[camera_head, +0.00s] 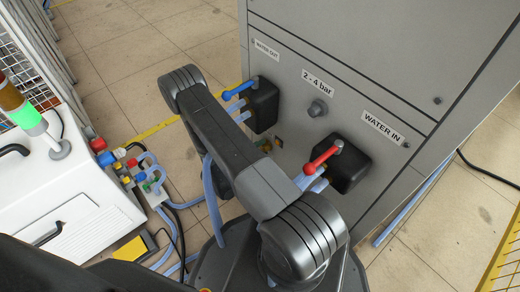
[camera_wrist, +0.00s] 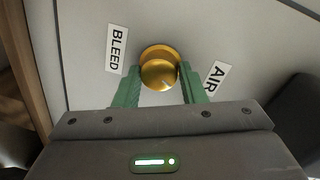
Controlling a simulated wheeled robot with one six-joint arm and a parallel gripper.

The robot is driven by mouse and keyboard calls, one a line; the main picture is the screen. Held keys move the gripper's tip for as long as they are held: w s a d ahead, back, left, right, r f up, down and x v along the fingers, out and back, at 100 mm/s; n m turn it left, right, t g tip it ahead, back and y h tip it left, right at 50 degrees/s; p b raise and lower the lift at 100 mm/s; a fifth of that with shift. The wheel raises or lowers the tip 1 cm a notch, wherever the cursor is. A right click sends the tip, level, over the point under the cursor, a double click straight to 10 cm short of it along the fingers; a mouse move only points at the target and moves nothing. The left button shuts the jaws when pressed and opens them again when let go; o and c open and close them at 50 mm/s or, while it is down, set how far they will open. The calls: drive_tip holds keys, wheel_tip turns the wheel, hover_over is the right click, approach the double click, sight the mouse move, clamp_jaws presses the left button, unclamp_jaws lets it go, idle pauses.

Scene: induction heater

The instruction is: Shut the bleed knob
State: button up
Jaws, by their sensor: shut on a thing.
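The bleed knob (camera_wrist: 160,72) is a round brass-coloured knob on a grey panel, seen in the wrist view at the upper middle. A white BLEED label (camera_wrist: 116,48) is to its left and an AIR label (camera_wrist: 216,76) to its right. My gripper (camera_wrist: 158,82) has green fingers on either side of the knob and is shut on it. In the head view the knob and the gripper's fingers are hidden behind my arm.
A grey cabinet (camera_head: 300,45) carries a blue-handled WATER OUT valve (camera_head: 241,91), a red-handled WATER IN valve (camera_head: 323,157) and a small grey knob (camera_head: 317,108). A white machine (camera_head: 60,200) with a signal light (camera_head: 28,117) stands at left. Blue hoses run between.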

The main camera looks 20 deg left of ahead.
drive_tip(key=n, duration=0.4)
drive_tip(key=shift+f+h, duration=0.1)
drive_tip(key=shift+h, duration=0.2)
drive_tip(key=shift+n, duration=0.3)
drive_tip(key=o, duration=1)
drive_tip(key=shift+a, duration=0.1)
drive_tip(key=shift+s+a+p, duration=0.3)
drive_tip(key=shift+s+a, duration=0.05)
drive_tip(key=shift+s, duration=0.15)
drive_tip(key=p+v, duration=0.2)
drive_tip(key=v, duration=1)
drive_tip(key=shift+s+r+p, duration=0.2)
drive_tip(key=shift+p, duration=0.15)
drive_tip(key=shift+a, duration=0.1)
